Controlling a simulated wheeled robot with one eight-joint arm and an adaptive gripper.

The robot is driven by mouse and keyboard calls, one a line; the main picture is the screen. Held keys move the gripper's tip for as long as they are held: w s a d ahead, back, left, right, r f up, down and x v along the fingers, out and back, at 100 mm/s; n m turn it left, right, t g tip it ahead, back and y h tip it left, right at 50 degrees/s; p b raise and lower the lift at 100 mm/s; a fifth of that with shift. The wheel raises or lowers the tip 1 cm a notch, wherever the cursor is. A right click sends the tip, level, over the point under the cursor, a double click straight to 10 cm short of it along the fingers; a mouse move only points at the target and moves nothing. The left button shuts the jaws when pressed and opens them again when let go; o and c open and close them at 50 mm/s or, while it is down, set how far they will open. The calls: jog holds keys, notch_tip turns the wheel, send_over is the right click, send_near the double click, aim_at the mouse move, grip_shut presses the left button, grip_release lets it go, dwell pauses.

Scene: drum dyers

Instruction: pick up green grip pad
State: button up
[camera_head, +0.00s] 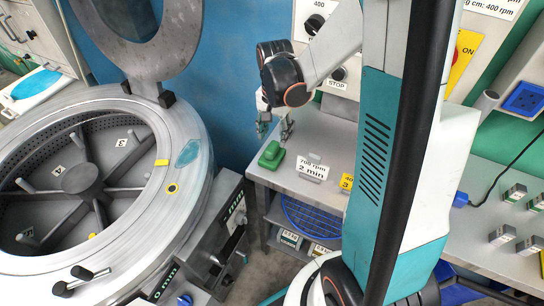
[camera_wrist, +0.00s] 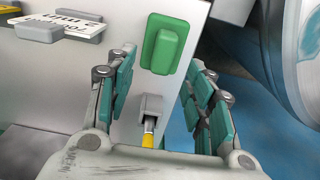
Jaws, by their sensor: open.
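The green grip pad (camera_head: 271,154) lies on the grey table near its left edge in the head view. In the wrist view the green grip pad (camera_wrist: 168,44) is a raised green block on a flat green base, just beyond the fingertips and between their lines. My gripper (camera_wrist: 160,88) is open and empty, with teal pads on both fingers. In the head view my gripper (camera_head: 274,124) hangs above the table's left edge, behind the pad. It looks apart from the pad.
A small grey block with a yellow part (camera_wrist: 150,112) sits between my fingers. A label block "700 rpm 2 min" (camera_head: 313,171) is right of the pad. The large open drum (camera_head: 190,195) stands left of the table. Small blocks (camera_head: 514,194) lie at right.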

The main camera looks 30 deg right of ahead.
aim_at(272, 146)
jog(key=shift+w+a+f+b, duration=0.15)
jog(key=shift+f+b, duration=0.55)
jog(key=shift+f, duration=1)
jog(key=shift+a+f+b, duration=0.1)
jog(key=shift+f+b, duration=0.6)
jog(key=shift+f, duration=0.95)
jog(key=shift+c, duration=0.5)
jog(key=c, duration=1)
